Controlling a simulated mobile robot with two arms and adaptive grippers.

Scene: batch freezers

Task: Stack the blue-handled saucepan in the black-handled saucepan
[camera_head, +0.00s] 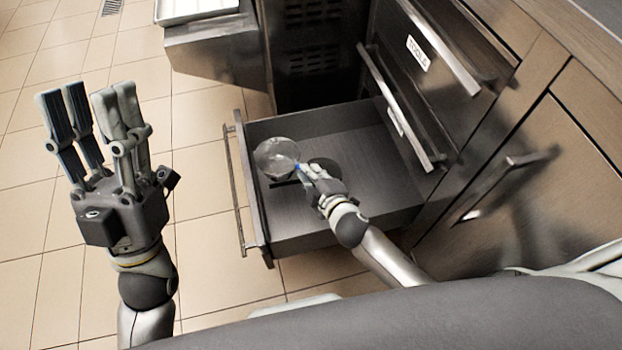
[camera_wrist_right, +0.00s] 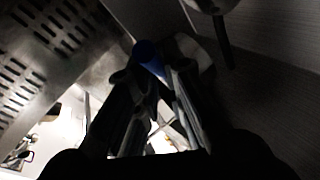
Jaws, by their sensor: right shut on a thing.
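My right gripper (camera_head: 308,172) is over the open drawer and shut on the blue handle of the blue-handled saucepan (camera_head: 277,155). The blue handle shows between the fingers of the gripper in the right wrist view (camera_wrist_right: 150,58). The pan looks round, metallic and roughly level, near the drawer's front-left area. A metal pan edge with a dark handle (camera_wrist_right: 222,40) at the wrist view's top right looks like the black-handled saucepan. In the head view it is mostly hidden, and I cannot tell whether the pans touch. My left gripper (camera_head: 91,100) is open and empty, pointing up outside the drawer.
The grey drawer (camera_head: 385,150) is pulled out, with much bare floor around the pans. Its bar handle (camera_head: 236,190) faces the tiled floor. Closed drawers with bar handles (camera_head: 400,110) stand above right. A steel counter with a white tray (camera_head: 195,8) is at the top.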

